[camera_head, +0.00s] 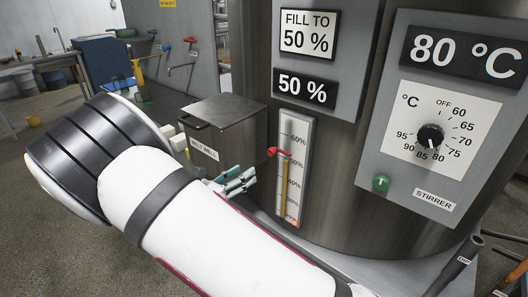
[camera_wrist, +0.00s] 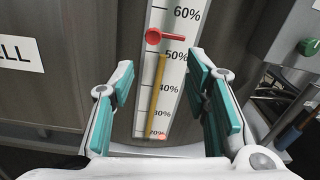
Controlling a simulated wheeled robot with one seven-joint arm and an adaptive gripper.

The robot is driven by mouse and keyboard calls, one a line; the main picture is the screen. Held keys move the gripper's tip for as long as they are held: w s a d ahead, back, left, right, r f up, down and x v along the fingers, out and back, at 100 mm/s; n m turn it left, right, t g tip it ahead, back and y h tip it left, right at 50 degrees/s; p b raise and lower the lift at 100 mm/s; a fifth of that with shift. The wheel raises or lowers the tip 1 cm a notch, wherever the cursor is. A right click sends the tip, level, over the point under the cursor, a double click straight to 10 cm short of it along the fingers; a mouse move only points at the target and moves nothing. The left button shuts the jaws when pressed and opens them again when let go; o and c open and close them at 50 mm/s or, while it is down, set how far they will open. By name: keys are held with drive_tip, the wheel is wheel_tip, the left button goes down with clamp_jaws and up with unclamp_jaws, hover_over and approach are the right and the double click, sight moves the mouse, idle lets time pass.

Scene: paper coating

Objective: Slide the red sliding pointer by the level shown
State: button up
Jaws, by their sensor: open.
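The level gauge (camera_head: 306,150) is a pale upright strip on the steel tank, with percent marks. It also shows in the wrist view (camera_wrist: 148,100). The red sliding pointer (camera_head: 279,152) is on the gauge. In the wrist view, the pointer (camera_wrist: 154,36) sits between the 50% and 60% labels, above the top of the yellow level column (camera_wrist: 158,95), which ends near 50%. My gripper (camera_head: 240,181) is open and empty, left of the gauge in the head view. In the wrist view, its teal fingers (camera_wrist: 160,64) frame the gauge below the pointer; contact cannot be told.
Signs read "FILL TO 50 %" (camera_head: 308,32) and "50 %" (camera_head: 305,89). A metal box (camera_head: 225,130) stands behind my gripper, left of the gauge. A control panel with a dial (camera_head: 430,136) and green stirrer button (camera_head: 381,183) is at right.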

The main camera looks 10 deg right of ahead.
sight(270, 153)
drive_tip(key=x, duration=0.9)
drive_tip(key=p+x, duration=0.1)
drive_tip(key=x, duration=0.3)
drive_tip(key=shift+w+a+f, duration=0.1)
drive_tip(key=shift+w+a, duration=0.05)
drive_tip(key=shift+w, duration=0.4)
clamp_jaws()
